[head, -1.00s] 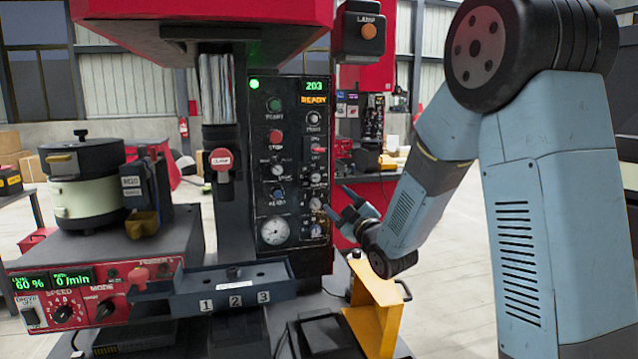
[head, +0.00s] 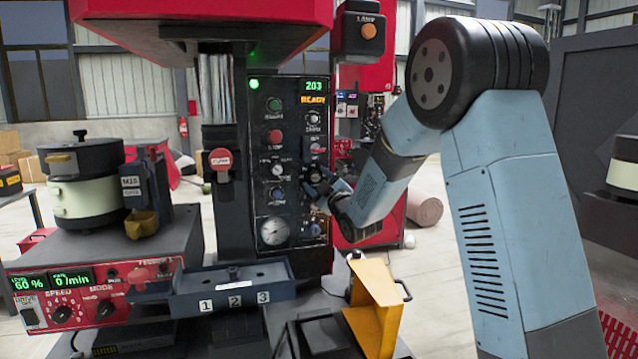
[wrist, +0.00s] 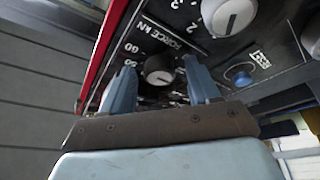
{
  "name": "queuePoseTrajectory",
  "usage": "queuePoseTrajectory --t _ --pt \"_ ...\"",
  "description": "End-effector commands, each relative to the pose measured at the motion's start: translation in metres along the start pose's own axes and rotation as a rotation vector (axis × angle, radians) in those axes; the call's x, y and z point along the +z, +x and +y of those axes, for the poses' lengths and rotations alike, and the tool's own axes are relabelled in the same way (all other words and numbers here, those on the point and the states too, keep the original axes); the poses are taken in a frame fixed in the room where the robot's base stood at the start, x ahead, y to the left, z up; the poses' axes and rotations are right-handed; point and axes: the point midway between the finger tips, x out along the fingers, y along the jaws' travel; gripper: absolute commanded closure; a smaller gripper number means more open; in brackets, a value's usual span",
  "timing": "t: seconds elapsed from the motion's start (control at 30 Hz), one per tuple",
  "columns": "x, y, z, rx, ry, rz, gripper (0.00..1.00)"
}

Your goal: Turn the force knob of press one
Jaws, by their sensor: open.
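The force knob (wrist: 158,70) is a small round knob with a light face, beside the print FORCE kN and the numbers 50 and 60. It shows in the wrist view between the fingertips of my gripper (wrist: 160,66), with a finger on each side. The fingers are open; contact with the knob cannot be told. In the head view my gripper (head: 316,184) is at the right part of press one's black control panel (head: 262,150), covering some of its controls. The force knob cannot be made out there.
In the wrist view a larger white-faced knob (wrist: 233,17) and a blue button (wrist: 239,75) sit close by. In the head view a gauge (head: 275,231), a numbered tray (head: 225,280) and a yellow bracket (head: 375,310) lie below my gripper. The feeder bowl (head: 85,190) stands left.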

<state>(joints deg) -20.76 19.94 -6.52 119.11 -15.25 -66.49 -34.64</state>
Motion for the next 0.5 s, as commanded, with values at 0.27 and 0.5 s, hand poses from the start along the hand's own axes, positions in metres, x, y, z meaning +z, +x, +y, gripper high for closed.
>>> queuePoseTrajectory --t 0.27,0.5 --pt "-0.0003 -0.0002 -0.0004 0.000 0.000 0.000 0.53" --pt "-0.0005 -0.0003 -0.0007 -0.001 0.000 0.001 0.76"
